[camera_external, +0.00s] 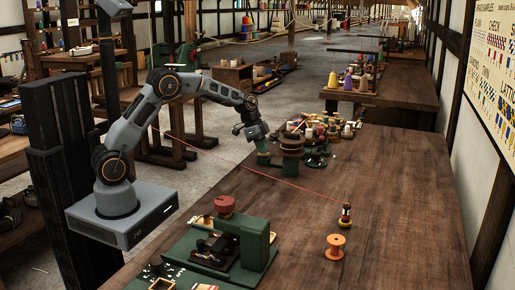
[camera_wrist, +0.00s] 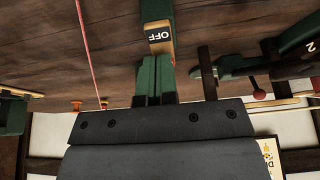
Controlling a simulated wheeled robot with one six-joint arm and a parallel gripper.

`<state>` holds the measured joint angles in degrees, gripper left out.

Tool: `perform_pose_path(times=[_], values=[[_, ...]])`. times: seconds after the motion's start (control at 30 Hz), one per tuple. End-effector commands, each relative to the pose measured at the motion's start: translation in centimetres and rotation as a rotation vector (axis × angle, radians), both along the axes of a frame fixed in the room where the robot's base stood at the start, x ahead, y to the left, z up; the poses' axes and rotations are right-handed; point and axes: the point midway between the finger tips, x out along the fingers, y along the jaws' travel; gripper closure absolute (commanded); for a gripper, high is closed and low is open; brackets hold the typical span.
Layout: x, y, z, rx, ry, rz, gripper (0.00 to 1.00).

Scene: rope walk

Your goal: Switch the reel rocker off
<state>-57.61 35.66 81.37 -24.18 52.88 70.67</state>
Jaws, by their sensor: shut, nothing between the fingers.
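The reel rocker (camera_wrist: 158,36) shows at the top middle of the wrist view. Its dark end carries a white "OFF" label, with a brass-coloured part below it and a green housing around it. My gripper (camera_wrist: 156,66) has its two green fingers shut together and empty. The fingertips are right at the near side of the rocker; I cannot tell whether they touch it. In the external view my gripper (camera_external: 262,156) points down at the table's left edge, beside a green machine (camera_external: 291,155). The rocker cannot be made out there.
A red line crosses the wooden table (camera_external: 400,190) to a small dark spool (camera_external: 346,214). An orange spool (camera_external: 335,246) stands nearby. A green machine with a red knob (camera_external: 225,206) stands at the front. Clutter lies behind my gripper; the table's right side is clear.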

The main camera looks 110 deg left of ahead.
Motion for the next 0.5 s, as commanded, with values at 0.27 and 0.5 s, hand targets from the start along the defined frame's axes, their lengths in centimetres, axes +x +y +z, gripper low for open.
perform_pose_path(times=[0.27, 0.5], values=[[-0.1, 0.0, 0.6, 0.001, -0.001, 0.0, 1.0], [-1.0, 0.1, 4.8, 0.002, -0.002, 0.002, 1.0]])
